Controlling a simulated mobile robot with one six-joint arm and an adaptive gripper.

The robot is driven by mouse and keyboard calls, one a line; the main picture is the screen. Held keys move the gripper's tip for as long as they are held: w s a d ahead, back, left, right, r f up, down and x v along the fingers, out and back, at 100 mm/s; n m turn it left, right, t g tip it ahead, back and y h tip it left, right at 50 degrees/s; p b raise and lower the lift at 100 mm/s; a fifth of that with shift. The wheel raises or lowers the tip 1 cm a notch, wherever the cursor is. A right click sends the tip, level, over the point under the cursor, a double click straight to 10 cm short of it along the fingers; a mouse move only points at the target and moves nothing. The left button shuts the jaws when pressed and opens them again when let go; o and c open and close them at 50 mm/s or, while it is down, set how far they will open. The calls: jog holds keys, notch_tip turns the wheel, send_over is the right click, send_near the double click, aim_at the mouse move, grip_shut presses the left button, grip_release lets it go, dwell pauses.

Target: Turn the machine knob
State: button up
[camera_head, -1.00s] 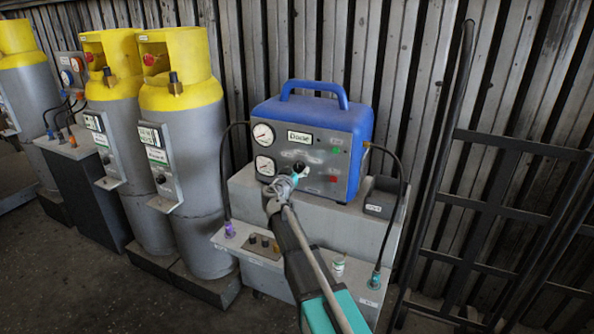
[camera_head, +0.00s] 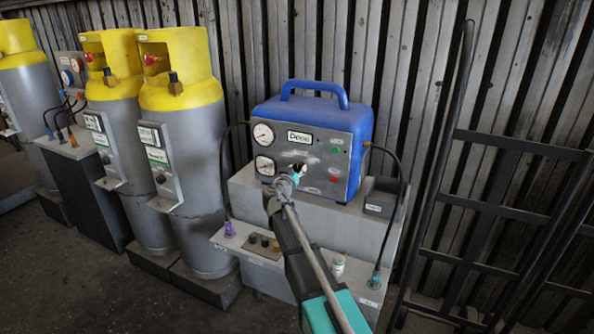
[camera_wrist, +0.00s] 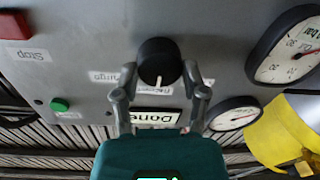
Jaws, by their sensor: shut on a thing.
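The machine is a blue box with a carry handle (camera_head: 313,88) and a grey front panel. In the wrist view its black round knob (camera_wrist: 158,62) has a white pointer line and sits on the panel, with the panel upside down. My gripper (camera_wrist: 159,72) has one finger on each side of the knob and is shut on it. In the head view my gripper (camera_head: 297,171) is at the middle of the panel and mostly hides the knob. A panel display (camera_wrist: 155,117) reads "Done".
Two gauges (camera_head: 263,134) sit left on the panel. A green button (camera_wrist: 60,105) and a red stop button (camera_wrist: 14,25) are on the other side. Hoses flank the machine. Yellow-topped cylinders (camera_head: 180,115) stand left; a dark metal rack (camera_head: 490,208) stands right.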

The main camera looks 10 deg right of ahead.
jog(key=shift+n, duration=0.5)
jog(key=n, duration=0.5)
jog(key=shift+g+p, duration=0.3)
jog(key=shift+p, duration=0.05)
jog(key=n, duration=0.5)
jog(key=shift+a+n, duration=0.1)
jog(key=shift+n, duration=0.2)
jog(key=o, duration=1.2)
jog(key=shift+c, duration=0.2)
